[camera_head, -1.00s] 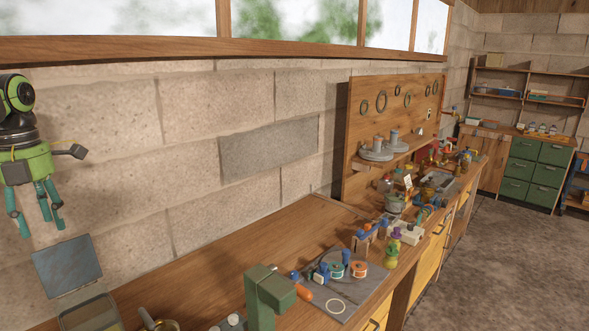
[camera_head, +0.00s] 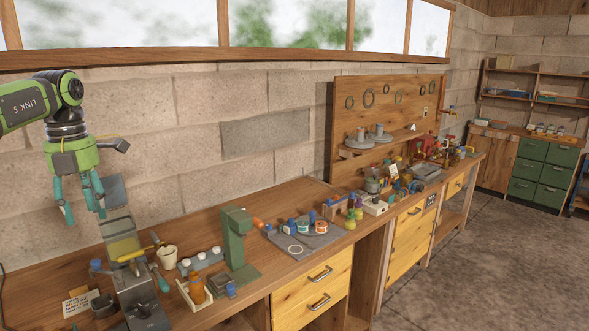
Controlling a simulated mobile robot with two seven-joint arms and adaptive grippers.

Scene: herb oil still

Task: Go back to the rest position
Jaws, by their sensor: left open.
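My left gripper (camera_head: 80,205) hangs at the upper left of the head view, its teal fingers pointing down and spread apart. Nothing is between the fingers. It is in the air in front of the block wall, above the left part of the wooden workbench (camera_head: 210,215). My right gripper is out of view.
Below the gripper stands a grey apparatus (camera_head: 140,290) with a yellow-handled part, beside a cream cup (camera_head: 167,257). A green stand (camera_head: 235,240), a white tray with an amber bottle (camera_head: 196,289) and a grey mat (camera_head: 305,243) follow rightward. Floor at right is clear.

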